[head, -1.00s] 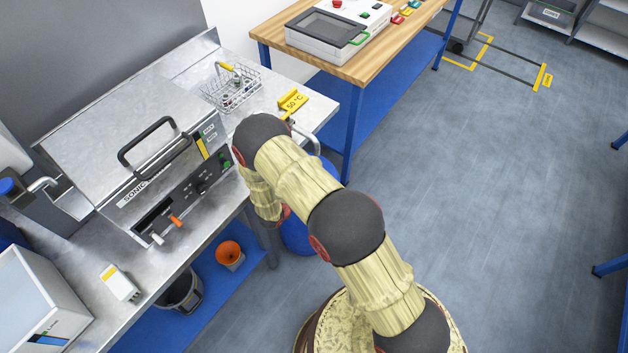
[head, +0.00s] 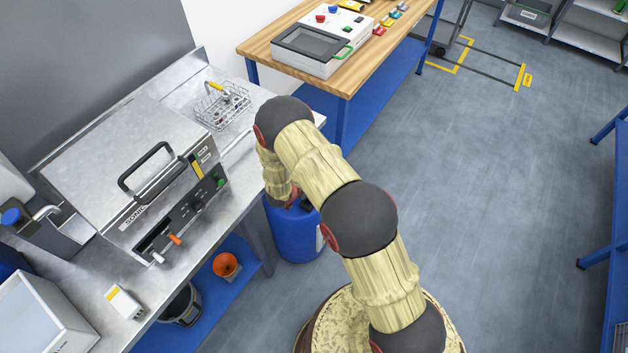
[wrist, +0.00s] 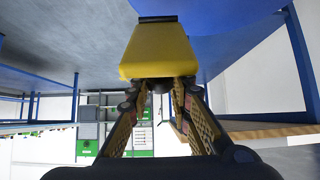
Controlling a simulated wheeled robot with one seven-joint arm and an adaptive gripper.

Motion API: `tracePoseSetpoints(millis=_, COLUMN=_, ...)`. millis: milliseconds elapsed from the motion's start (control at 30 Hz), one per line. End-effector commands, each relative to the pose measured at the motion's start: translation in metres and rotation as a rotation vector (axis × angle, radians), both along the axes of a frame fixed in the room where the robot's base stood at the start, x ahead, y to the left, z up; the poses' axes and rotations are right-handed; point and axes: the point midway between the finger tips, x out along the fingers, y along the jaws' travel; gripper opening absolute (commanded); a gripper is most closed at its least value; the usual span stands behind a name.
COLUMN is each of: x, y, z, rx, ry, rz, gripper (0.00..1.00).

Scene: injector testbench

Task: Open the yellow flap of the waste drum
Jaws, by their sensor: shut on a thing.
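The waste drum (head: 292,238) is blue and stands on the floor beside the metal bench, partly behind my arm in the head view. In the wrist view, a yellow flap (wrist: 160,52) lies right at the fingertips of my gripper (wrist: 160,86). The two fingers slant inward and are closed on its near edge. Where the flap joins the drum is not clear in this view. In the head view my gripper and the flap are hidden behind my arm, so how far the flap is raised cannot be told.
The metal bench (head: 225,205) with a sonic bath (head: 140,165) and wire basket (head: 222,105) is close on the left. A wooden workbench (head: 352,75) stands behind the drum. An orange cup (head: 226,265) is on the blue lower shelf.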

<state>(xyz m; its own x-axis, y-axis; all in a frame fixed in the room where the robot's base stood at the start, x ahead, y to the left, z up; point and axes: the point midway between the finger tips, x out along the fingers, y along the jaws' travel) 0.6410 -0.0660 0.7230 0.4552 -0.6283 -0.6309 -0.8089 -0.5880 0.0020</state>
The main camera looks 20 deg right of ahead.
Motion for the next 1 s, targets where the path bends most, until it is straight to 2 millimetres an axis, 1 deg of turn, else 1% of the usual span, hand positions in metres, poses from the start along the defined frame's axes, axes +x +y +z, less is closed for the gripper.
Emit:
tracePoseSetpoints(millis=33, x=0.0036, y=-0.0009, z=0.004, rx=-0.004, ry=-0.008, rz=-0.001, gripper=0.0)
tracePoseSetpoints(millis=333, x=0.0043, y=-0.001, z=0.0047, rx=-0.004, ry=-0.01, rz=-0.001, gripper=0.0)
tracePoseSetpoints(millis=367, x=0.0044, y=-0.001, z=0.0048, rx=-0.004, ry=-0.01, rz=-0.001, gripper=0.2)
tracePoseSetpoints(millis=400, x=0.0044, y=-0.0009, z=0.0049, rx=-0.004, ry=-0.01, rz=-0.001, gripper=0.22)
tracePoseSetpoints(millis=700, x=0.0022, y=-0.0005, z=0.0025, rx=-0.003, ry=-0.005, rz=0.0, gripper=0.39)
tracePoseSetpoints(millis=1000, x=0.0012, y=0.0001, z=0.002, rx=-0.002, ry=-0.003, rz=0.0, gripper=0.4)
